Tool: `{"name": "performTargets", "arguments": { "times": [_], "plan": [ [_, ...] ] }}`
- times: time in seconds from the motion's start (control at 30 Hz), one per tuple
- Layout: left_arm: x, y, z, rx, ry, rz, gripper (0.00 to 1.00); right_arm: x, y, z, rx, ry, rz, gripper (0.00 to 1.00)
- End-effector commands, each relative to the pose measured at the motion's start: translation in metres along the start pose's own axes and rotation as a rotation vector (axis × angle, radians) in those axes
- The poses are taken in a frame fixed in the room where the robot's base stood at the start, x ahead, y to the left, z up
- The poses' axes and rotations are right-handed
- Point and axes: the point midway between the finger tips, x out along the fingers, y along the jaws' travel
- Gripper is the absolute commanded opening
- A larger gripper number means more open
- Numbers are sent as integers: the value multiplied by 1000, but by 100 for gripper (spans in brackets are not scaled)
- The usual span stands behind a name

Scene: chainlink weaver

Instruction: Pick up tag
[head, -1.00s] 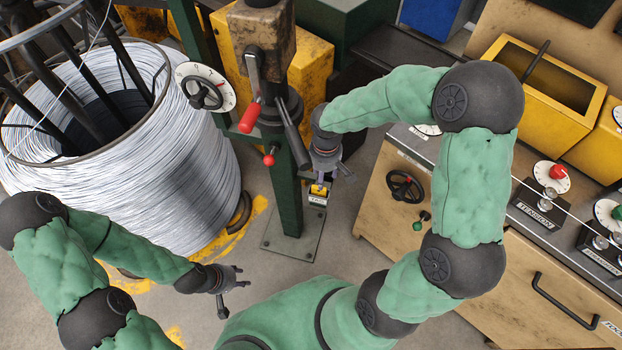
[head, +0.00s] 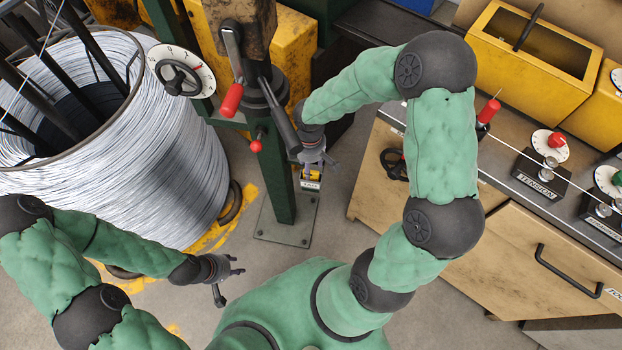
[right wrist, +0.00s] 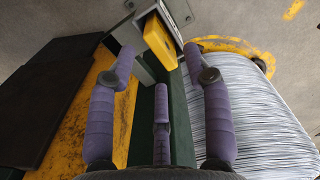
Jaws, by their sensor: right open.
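The tag (head: 311,176) is a small yellow block in a grey holder with a white label, fixed at the green post. It also shows in the right wrist view (right wrist: 159,42), standing in the holder just ahead of the fingers. My right gripper (head: 316,165) is open right above the tag; in the right wrist view, its fingers (right wrist: 158,70) spread to either side of the tag's near end. I cannot tell whether they touch it. My left gripper (head: 230,280) hangs empty at the lower left, far from the tag; its fingers look apart.
A big wire coil (head: 150,150) stands at the left. The green post (head: 281,185) carries a red-handled lever (head: 232,98) and a dial (head: 180,75) close to my right arm. A wooden cabinet (head: 480,240) with tension knobs stands at the right.

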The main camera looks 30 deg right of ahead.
Motion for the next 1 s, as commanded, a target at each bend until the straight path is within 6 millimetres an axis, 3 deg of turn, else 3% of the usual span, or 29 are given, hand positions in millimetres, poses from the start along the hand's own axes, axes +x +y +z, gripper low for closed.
{"name": "performTargets", "arguments": {
  "times": [0.03, 0.13, 0.4, 0.6, 1.0],
  "plan": [
    [8, -3, 0, 0, 0, 0, 40, 12, 0, 0, -1, -1, -2, 50],
    [13, -5, 0, 0, 0, 0, 40, 24, 0, 0, 1, -2, -2, 50],
    [13, -4, 0, 0, 0, 0, 40, 26, 0, 0, 1, 0, 0, 50],
    [13, -4, 0, 0, 0, 0, 40, 26, 0, 0, 1, -1, 0, 0],
    [12, -4, 0, 0, 0, 0, 40, 25, 0, 0, 1, -1, 0, 0]
  ]
}}
